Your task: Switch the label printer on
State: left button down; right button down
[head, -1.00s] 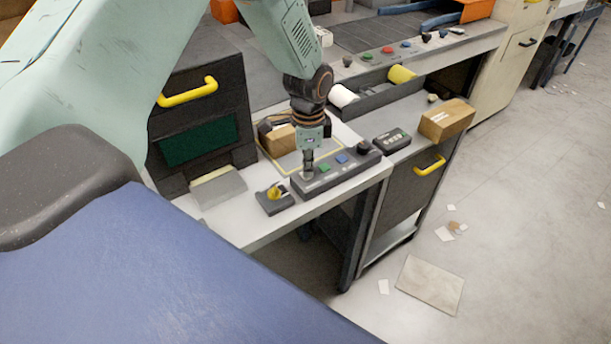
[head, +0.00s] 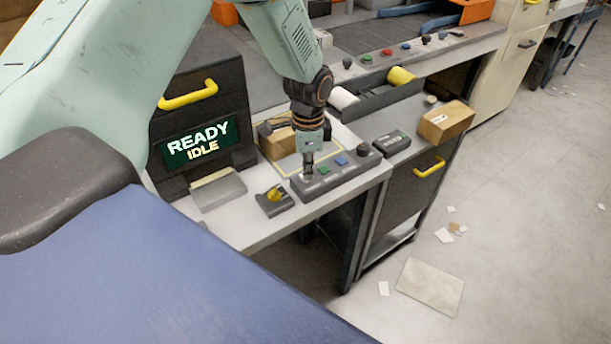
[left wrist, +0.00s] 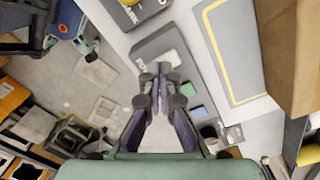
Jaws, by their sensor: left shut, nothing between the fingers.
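The label printer (head: 222,100) is a dark box with a yellow handle at the back left of the bench in the head view. Its screen (head: 197,144) is lit and reads "READY IDLE". A dark control panel (head: 345,174) with a green button, a blue button and a black knob lies in front of it to the right. My left gripper (head: 308,175) is shut and empty, pointing down at the panel's left end, where it hides part of the surface. My right gripper is out of view.
A small box with a yellow knob (head: 273,200) sits left of the panel. A small dark keypad unit (head: 391,143) and a cardboard box (head: 445,121) stand to the right. A carton (head: 279,144) sits behind the panel. Papers and a flat board (head: 430,286) lie on the floor.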

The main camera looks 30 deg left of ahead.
pick_arm(q)
jog(key=shift+r+p, duration=2.65)
jog(key=shift+r, duration=0.55)
jog(key=shift+f, duration=0.2)
jog(key=s+d+f+n, duration=0.3)
jog(key=s+f, duration=0.3)
jog(key=s, duration=0.2)
jog(key=s+d+f+n, duration=0.2)
jog(key=s+d+f, duration=0.25)
jog(key=s, duration=0.35)
jog(key=s+f+n, duration=0.1)
jog(key=s+n, duration=0.5)
jog(key=s, duration=1)
notch_tip(320, 180, down, 20)
jog(key=b, duration=1.9)
jog(key=shift+d+r, duration=0.2)
jog(key=shift+d, duration=0.05)
jog(key=shift+w+r, duration=0.15)
